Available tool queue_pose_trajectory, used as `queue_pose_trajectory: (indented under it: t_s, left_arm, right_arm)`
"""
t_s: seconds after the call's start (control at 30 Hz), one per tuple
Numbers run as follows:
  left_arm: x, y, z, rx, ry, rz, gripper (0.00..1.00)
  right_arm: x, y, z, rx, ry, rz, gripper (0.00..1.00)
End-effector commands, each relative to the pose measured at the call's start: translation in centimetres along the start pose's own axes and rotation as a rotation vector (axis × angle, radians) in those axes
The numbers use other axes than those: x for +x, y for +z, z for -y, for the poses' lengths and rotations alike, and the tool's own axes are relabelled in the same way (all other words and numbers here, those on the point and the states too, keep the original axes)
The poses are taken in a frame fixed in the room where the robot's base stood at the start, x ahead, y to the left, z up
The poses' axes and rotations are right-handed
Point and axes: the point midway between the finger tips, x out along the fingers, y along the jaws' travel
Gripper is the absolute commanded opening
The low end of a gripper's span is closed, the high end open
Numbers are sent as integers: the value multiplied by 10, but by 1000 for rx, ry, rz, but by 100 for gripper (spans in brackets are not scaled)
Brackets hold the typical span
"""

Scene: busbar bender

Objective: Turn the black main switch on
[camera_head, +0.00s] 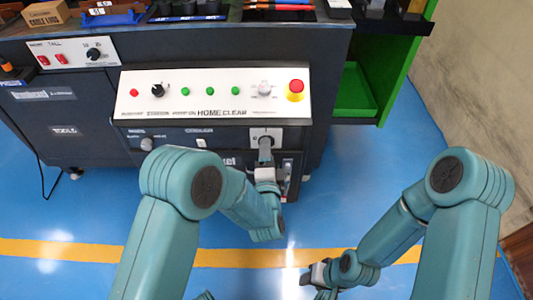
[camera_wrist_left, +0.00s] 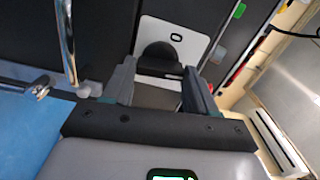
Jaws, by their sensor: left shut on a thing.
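The black main switch is a dark rounded knob on a white plate (camera_wrist_left: 178,35), showing in the left wrist view (camera_wrist_left: 157,54). In the head view its white plate (camera_head: 276,133) is on the lower right of the machine's front panel, and the knob is largely hidden by my gripper. My left gripper (camera_head: 265,148) reaches the plate from the front. In the left wrist view its two fingers (camera_wrist_left: 157,78) lie on either side of the knob, shut on it. My right gripper (camera_head: 313,273) is low above the floor, away from the switch; its finger opening is unclear.
A green cabinet (camera_head: 357,92) stands to the right. The blue floor (camera_head: 440,115) is open around the right arm.

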Motion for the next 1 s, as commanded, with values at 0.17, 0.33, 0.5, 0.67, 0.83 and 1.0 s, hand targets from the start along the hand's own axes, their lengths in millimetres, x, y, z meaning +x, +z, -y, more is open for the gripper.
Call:
queue_pose_trajectory:
  t_s: [0.17, 0.33, 0.5, 0.67, 0.83, 1.0]
  left_arm:
    - [1, -2, 2, 73, -5, -5, 27]
    - [1, -2, 2, 112, -5, -5, 27]
    - [1, -2, 2, 128, -6, -6, 27]
    - [1, -2, 2, 130, -6, -6, 27]
    - [1, -2, 2, 130, -6, -6, 27]
    - [0, -2, 1, 129, -4, -4, 83]
  right_arm:
    - [-1, 0, 0, -1, 0, 1, 43]
    - [-1, 0, 1, -1, 0, 1, 43]
    - [-1, 0, 1, -1, 0, 1, 43]
    - [-1, 0, 1, -1, 0, 1, 43]
    - [-1, 0, 1, -1, 0, 1, 43]
    - [-1, 0, 1, -1, 0, 1, 43]
